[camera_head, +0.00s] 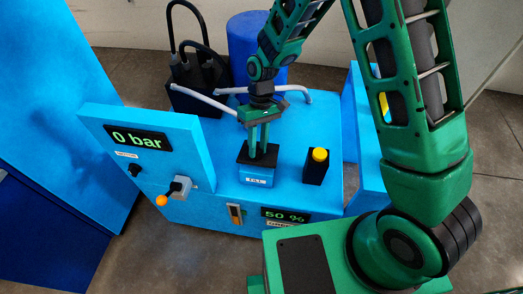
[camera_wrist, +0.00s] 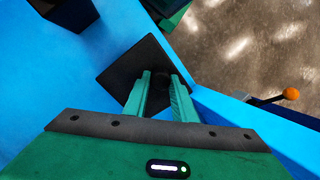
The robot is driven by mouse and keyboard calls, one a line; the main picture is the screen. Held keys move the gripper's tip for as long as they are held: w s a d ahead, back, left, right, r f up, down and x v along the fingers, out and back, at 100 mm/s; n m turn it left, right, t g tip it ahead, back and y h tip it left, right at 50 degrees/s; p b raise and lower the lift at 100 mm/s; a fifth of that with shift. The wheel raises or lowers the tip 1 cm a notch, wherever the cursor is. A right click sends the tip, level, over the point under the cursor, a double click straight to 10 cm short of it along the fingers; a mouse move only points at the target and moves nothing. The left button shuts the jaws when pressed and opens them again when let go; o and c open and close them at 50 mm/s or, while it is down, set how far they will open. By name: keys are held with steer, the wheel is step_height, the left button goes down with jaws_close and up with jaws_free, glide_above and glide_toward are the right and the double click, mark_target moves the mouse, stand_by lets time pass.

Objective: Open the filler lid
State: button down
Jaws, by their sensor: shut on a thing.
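The filler lid (camera_head: 270,159) is a black square plate lying flat on a small blue filler box (camera_head: 256,178) with a white label. The lid also shows in the wrist view (camera_wrist: 117,76) as a dark square. My gripper (camera_head: 259,150) points down over the lid from above. In the wrist view, my gripper's fingertips (camera_wrist: 162,80) are close around a small dark handle on the lid, and it is shut on it. The handle is mostly hidden between the fingers. No gap shows between the lid and the filler box.
A black post with a yellow button (camera_head: 319,155) stands right of the filler box. A "0 bar" panel (camera_head: 140,139) stands at left, with an orange-tipped lever (camera_head: 161,200) below. Grey pipes (camera_head: 295,91) and a blue drum (camera_head: 250,45) are behind. A "50 %" display (camera_head: 285,215) is in front.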

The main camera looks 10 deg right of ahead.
steer(key=shift+w+d+r+g+y, duration=0.3)
steer(key=shift+w+r+g, duration=0.2)
steer(key=shift+w+g, duration=0.3)
steer(key=shift+w+d+r+g+y, duration=0.25)
steer(key=shift+w+r+g, duration=0.2)
steer(key=shift+w+g, duration=0.3)
steer(key=c, duration=1.5)
jaws_free()
steer(key=shift+o, duration=0.2)
steer(key=v, duration=1)
steer(key=shift+w+r, duration=0.2)
steer(key=shift+w, duration=0.2)
